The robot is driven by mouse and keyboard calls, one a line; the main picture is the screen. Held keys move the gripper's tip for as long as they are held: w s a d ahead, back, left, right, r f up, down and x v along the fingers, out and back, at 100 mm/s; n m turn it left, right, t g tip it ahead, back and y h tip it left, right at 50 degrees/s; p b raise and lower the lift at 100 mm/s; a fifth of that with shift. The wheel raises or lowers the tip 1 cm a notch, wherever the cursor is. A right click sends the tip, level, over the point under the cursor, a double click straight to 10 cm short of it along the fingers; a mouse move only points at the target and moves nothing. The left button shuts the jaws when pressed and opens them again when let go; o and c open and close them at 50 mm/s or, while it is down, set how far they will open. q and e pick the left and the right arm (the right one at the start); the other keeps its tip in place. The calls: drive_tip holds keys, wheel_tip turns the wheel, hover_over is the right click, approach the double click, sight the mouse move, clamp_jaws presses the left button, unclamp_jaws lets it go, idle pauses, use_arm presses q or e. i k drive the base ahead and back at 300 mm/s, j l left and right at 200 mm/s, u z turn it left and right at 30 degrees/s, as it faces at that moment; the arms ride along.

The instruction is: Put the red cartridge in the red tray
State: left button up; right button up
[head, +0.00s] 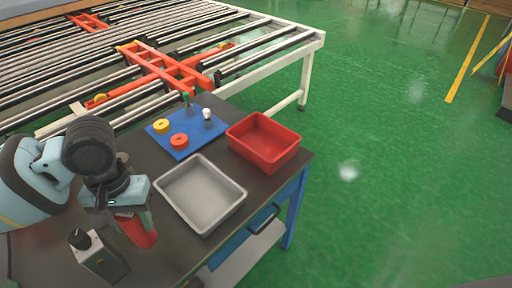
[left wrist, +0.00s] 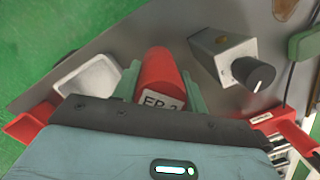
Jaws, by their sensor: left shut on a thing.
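My left gripper (head: 140,212) is shut on the red cartridge (head: 137,235), which sticks out below the fingers over the dark bench top. In the left wrist view the red cartridge (left wrist: 162,72) lies between the two greenish fingers, with part of a printed white label showing. I cannot tell whether its lower end touches the bench. The red tray (head: 276,158) is empty and stands at the bench's right edge, behind and to the right of the gripper. My right gripper is not in view.
An empty grey tray (head: 200,192) stands between my left gripper and the red tray. A grey box with a black knob (head: 97,258) is at the front left. A blue mat (head: 181,148) holds rings and small pieces. A roller conveyor (head: 130,75) is behind.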

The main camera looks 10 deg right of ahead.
sight(263, 149)
drive_tip(key=i+l+z, duration=0.3)
drive_tip(key=z, duration=0.15)
drive_tip(key=i+l+z, duration=0.25)
drive_tip(key=z, duration=0.2)
drive_tip(key=i, duration=0.05)
